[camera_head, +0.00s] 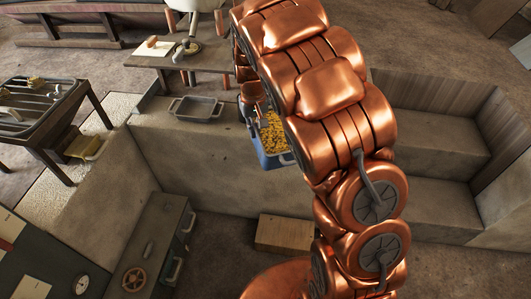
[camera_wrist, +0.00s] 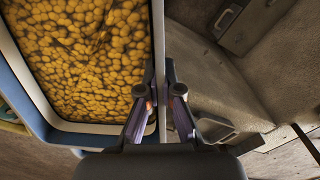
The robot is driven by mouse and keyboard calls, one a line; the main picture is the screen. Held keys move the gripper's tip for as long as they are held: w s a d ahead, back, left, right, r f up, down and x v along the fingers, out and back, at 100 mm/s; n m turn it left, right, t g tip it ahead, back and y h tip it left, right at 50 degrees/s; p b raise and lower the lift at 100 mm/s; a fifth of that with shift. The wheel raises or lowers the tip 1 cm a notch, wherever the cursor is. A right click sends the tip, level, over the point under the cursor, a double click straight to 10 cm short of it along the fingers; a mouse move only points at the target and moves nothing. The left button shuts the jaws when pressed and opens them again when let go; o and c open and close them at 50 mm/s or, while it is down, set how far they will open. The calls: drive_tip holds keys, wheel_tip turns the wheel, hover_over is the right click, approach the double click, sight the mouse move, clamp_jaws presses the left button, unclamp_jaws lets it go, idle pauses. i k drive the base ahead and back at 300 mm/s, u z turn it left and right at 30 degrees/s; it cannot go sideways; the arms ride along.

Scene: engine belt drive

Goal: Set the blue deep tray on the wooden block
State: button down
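The blue deep tray (camera_head: 269,160) is full of small yellow pieces and shows partly behind my copper arm in the head view. It appears in front of the concrete wall, above the floor. In the wrist view its blue side (camera_wrist: 24,88) and pale rim fill the left half. My gripper (camera_wrist: 164,92) has one finger on each side of the tray's near rim and looks closed on it. In the head view my gripper is mostly hidden by the arm. The wooden block (camera_head: 284,233) lies on the floor below the tray, bare on top, its right end close to my arm.
A concrete ledge (camera_head: 190,150) stands behind the block, with a grey shallow tray (camera_head: 196,108) on top. A dark cabinet with a handwheel (camera_head: 134,279) stands at the lower left. Concrete steps (camera_head: 430,150) are on the right. Floor around the block's left side is clear.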

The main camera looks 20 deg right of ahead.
sight(285, 231)
drive_tip(key=u, duration=2.65)
drive_tip(key=k, duration=1)
drive_tip(key=z, duration=0.55)
